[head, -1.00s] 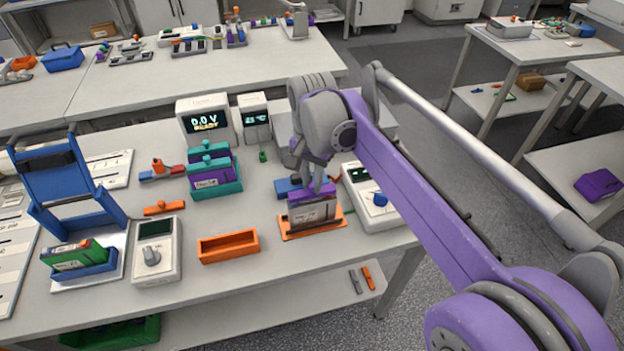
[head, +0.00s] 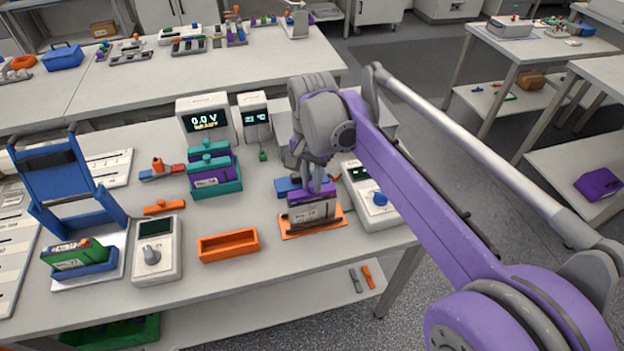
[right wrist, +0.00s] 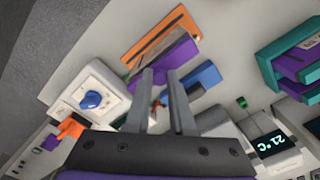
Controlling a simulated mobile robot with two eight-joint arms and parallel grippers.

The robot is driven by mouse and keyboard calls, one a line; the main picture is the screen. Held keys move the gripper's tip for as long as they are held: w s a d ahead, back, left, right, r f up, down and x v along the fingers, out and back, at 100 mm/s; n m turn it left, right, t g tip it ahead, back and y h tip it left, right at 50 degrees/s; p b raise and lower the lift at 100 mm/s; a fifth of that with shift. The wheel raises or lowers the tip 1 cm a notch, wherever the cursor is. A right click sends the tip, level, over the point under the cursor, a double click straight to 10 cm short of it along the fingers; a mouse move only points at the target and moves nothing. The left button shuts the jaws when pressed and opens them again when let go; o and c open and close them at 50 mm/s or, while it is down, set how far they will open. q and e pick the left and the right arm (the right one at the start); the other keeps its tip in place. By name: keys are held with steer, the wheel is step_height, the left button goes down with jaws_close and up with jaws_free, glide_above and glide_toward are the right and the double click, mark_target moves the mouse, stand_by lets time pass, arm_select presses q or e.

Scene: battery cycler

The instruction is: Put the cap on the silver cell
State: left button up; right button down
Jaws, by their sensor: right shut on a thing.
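The silver cell (head: 315,218) stands upright in an orange holder (head: 290,236) near the table's front right. A purple cap (head: 312,199) sits at the cell's top edge; I cannot tell whether it is fully seated. My right gripper (head: 318,184) reaches down from above, shut on the cap. In the right wrist view the two fingers (right wrist: 160,78) meet the purple cap (right wrist: 178,56), with the orange holder (right wrist: 152,32) beyond. The fingers hide part of the cap. My left gripper is not in view.
A white box with a blue knob (head: 379,199) stands close on the right. A blue block (head: 287,187) lies behind the cell. An empty orange tray (head: 228,246) and a teal holder (head: 214,178) stand to the left. A display unit (head: 206,120) is behind.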

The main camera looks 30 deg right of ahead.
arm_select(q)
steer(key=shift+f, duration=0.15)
arm_select(e)
steer(key=shift+f, duration=0.5)
stand_by(0.5)
steer(key=shift+c, duration=1.1)
jaws_free()
steer(key=shift+r, duration=0.15)
steer(key=shift+r+p, duration=1.95)
steer(key=shift+r, duration=1.45)
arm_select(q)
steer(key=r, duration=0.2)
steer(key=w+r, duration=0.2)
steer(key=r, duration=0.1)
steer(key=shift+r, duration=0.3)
arm_select(e)
jaws_close()
